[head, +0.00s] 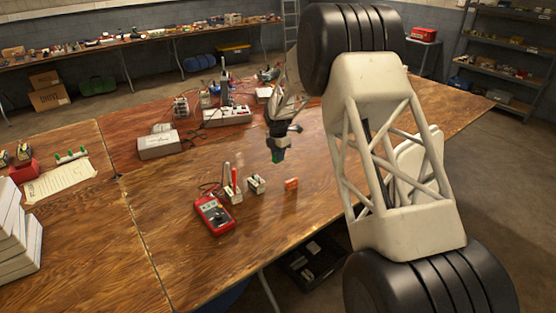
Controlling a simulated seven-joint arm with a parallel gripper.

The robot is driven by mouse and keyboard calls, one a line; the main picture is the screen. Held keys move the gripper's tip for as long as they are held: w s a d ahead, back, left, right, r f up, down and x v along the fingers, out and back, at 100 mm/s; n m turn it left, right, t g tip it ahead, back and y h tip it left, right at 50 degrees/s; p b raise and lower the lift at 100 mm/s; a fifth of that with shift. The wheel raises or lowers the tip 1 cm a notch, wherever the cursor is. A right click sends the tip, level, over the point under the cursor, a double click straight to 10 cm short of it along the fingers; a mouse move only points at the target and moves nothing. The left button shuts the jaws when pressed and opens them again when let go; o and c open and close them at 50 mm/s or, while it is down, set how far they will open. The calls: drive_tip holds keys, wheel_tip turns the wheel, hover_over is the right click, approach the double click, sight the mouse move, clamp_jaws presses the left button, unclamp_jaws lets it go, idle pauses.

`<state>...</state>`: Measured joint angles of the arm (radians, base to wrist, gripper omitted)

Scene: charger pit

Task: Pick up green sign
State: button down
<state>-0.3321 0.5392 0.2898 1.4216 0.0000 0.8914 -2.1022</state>
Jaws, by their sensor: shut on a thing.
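My gripper (278,143) points down over the middle of the wooden table (330,200). It is shut on a small green piece, which looks like the green sign (278,156). The sign hangs at the fingertips and appears to be clear of the tabletop. Its face is too small to read, and the fingers hide its upper part.
A small orange block (291,184) stands on the table near the gripper. A red multimeter (213,214), a holder with red probes (233,190) and a small grey block (256,184) sit left. A white power strip (227,116) and adapter box (158,145) lie behind.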

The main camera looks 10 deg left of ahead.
idle(0.7)
drive_tip(key=s+f+n, duration=0.1)
drive_tip(key=s, duration=1)
drive_tip(key=s+a+f+n, duration=0.1)
drive_tip(key=s+f, duration=0.1)
drive_tip(key=s, duration=1)
drive_tip(key=s+a+f+n, duration=0.1)
drive_tip(key=s, duration=1)
drive_tip(key=shift+s+f+n, duration=0.3)
drive_tip(key=shift+s, duration=0.05)
drive_tip(key=shift+w, duration=0.1)
hover_over(245, 211)
drive_tip(key=shift+f, duration=0.75)
drive_tip(key=shift+f, duration=0.15)
drive_tip(key=shift+f, duration=1.6)
